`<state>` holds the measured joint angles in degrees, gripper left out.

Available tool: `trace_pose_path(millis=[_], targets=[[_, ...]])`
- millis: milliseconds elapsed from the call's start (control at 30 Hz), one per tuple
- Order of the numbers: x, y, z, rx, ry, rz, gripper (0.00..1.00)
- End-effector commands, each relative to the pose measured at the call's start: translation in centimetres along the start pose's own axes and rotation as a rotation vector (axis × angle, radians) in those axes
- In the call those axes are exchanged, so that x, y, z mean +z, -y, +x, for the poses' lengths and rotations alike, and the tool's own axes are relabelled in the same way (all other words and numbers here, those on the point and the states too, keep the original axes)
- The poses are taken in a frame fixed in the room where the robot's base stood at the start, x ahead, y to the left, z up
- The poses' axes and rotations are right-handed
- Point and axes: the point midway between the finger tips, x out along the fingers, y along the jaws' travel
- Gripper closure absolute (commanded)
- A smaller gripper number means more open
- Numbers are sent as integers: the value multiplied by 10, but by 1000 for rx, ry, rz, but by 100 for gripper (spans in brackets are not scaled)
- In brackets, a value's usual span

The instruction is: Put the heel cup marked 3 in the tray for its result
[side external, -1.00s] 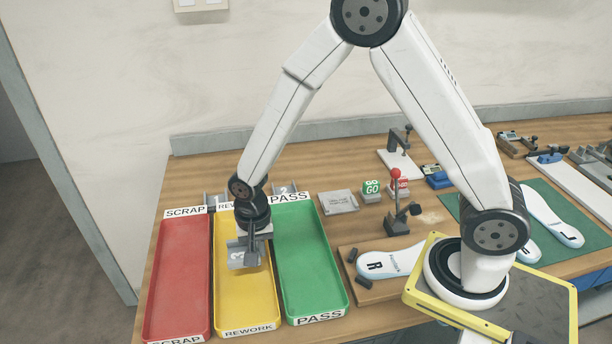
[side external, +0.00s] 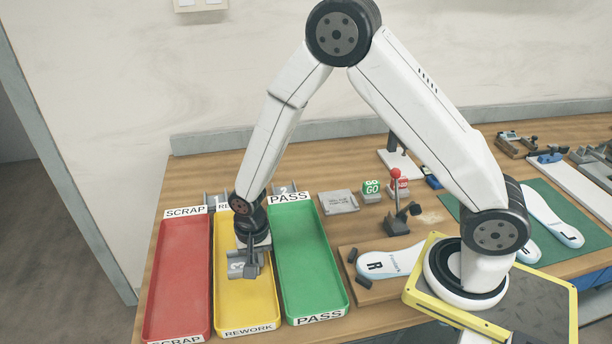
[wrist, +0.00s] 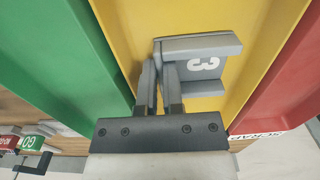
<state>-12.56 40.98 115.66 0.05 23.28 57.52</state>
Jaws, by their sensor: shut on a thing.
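The heel cup marked 3 (wrist: 203,66) is grey with a white 3 on its face. My gripper (wrist: 160,78) is shut on one wall of it. In the side view the heel cup (side external: 238,264) and my gripper (side external: 252,258) are over the yellow REWORK tray (side external: 247,316). I cannot tell whether the cup touches the tray floor. The red SCRAP tray (side external: 180,290) is to the left and the green PASS tray (side external: 310,270) is to the right. Both look empty.
Grey pieces, one marked 2 (side external: 284,189), stand behind the trays.

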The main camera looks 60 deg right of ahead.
Motion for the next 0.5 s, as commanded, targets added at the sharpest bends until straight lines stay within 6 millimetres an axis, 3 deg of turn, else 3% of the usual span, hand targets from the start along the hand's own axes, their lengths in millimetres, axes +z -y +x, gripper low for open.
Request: trace_pose_path(millis=[233,300,367,500], targets=[[0,0,3,1,1,0,100],[0,0,3,0,0,0,72],[0,0,3,0,0,0,56],[0,0,3,1,0,0,56]])
